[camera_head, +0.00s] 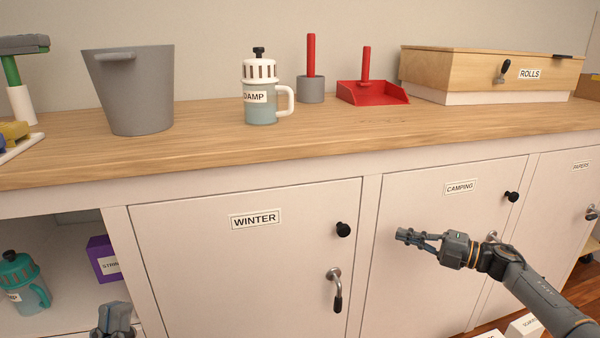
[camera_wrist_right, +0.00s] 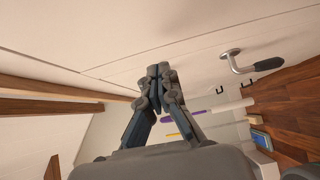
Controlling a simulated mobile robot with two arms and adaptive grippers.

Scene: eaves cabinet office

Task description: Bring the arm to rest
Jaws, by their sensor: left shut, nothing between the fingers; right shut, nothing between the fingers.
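My right gripper (camera_head: 402,235) is in front of the cabinet door labelled CAMPING (camera_head: 440,215), reaching in from the lower right. Its fingers are shut and empty; in the right wrist view the fingertips (camera_wrist_right: 158,72) meet. I cannot tell whether it touches the door. My left gripper (camera_head: 114,318) shows only in part at the bottom edge, in front of the open compartment at the lower left. It is shut, with nothing seen in it.
The WINTER door (camera_head: 260,265) is closed, with a black knob (camera_head: 343,230) and a lever handle (camera_head: 336,290). The counter (camera_head: 220,150) holds a grey bin (camera_head: 135,90), a lidded mug (camera_head: 260,95), a red dustpan (camera_head: 370,93) and a ROLLS box (camera_head: 480,72). A teal mug (camera_head: 24,285) and purple box (camera_head: 101,260) stand in the open compartment.

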